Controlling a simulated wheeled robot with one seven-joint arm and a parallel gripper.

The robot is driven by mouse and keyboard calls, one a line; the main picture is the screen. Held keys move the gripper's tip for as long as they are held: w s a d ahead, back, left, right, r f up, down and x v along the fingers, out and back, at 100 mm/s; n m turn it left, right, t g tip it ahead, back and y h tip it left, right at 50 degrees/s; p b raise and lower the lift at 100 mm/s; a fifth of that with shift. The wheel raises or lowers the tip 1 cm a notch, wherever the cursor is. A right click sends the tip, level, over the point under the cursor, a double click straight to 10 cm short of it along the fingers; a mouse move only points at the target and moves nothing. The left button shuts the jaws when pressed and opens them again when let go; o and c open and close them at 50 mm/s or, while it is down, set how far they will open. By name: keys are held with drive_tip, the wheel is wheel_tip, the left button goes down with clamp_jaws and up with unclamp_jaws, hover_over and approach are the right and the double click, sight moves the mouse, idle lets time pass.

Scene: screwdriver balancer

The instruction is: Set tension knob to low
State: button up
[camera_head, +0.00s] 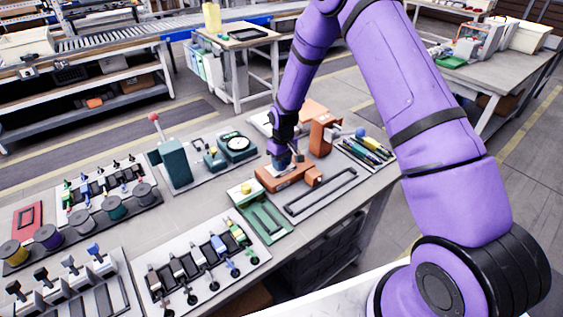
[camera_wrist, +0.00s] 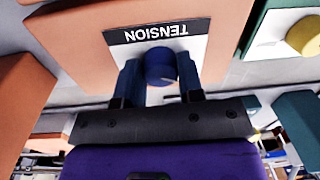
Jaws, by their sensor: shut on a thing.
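The tension knob (camera_wrist: 160,66) is a round dark blue knob on a white plate, under a black label reading TENSION (camera_wrist: 146,33) that appears upside down in the wrist view. It sits on an orange housing (camera_wrist: 75,45). My gripper (camera_wrist: 160,80) has one finger on each side of the knob and is shut on it. The knob's pointer and setting marks are not readable. In the head view, my gripper (camera_head: 286,160) reaches down to the orange balancer unit (camera_head: 275,180) on the bench, and the arm hides the knob there.
An orange upright block (camera_head: 323,135) stands close behind the gripper. A rack of screwdrivers (camera_head: 365,150) lies to the right. A green fixture (camera_head: 262,218) and a black slotted frame (camera_head: 320,193) are in front. A teal dial device (camera_head: 237,146) stands to the left.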

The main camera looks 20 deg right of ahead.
sight(283, 161)
drive_tip(key=o, duration=0.9)
drive_tip(key=shift+o, duration=0.2)
wheel_tip(283, 161, up, 11)
drive_tip(key=shift+w+d, duration=0.15)
drive_tip(key=shift+d, duration=0.1)
drive_tip(key=shift+f, duration=0.1)
